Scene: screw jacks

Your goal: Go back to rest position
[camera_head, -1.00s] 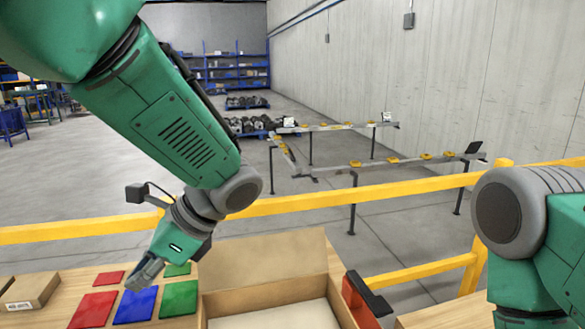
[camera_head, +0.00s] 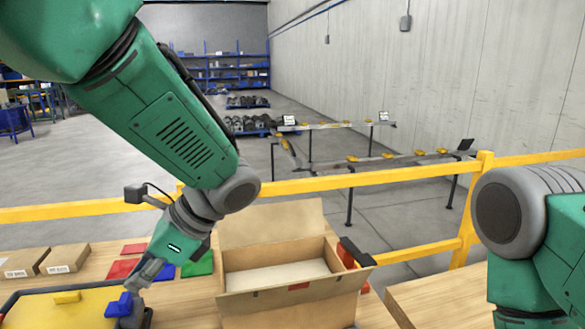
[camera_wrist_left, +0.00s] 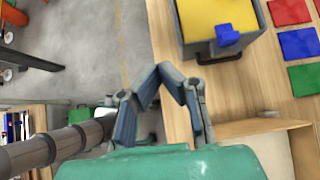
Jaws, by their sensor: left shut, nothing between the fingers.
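My left gripper (camera_head: 138,281) hangs from my left arm over the wooden table, above the colored squares and near the blue block in the picture. In the left wrist view its fingers (camera_wrist_left: 166,70) meet at the tips with nothing between them. The gripper appears above the table edge there, apart from the yellow-topped case. Only part of my right arm shows at the right edge of the head view; its gripper is out of view.
An open cardboard box (camera_head: 290,297) stands right of the gripper. A yellow-topped dark case (camera_head: 50,308) with a blue block (camera_head: 121,305) is at lower left. Red, blue and green squares (camera_head: 199,264) lie behind. A yellow rail (camera_head: 330,183) runs beyond the table.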

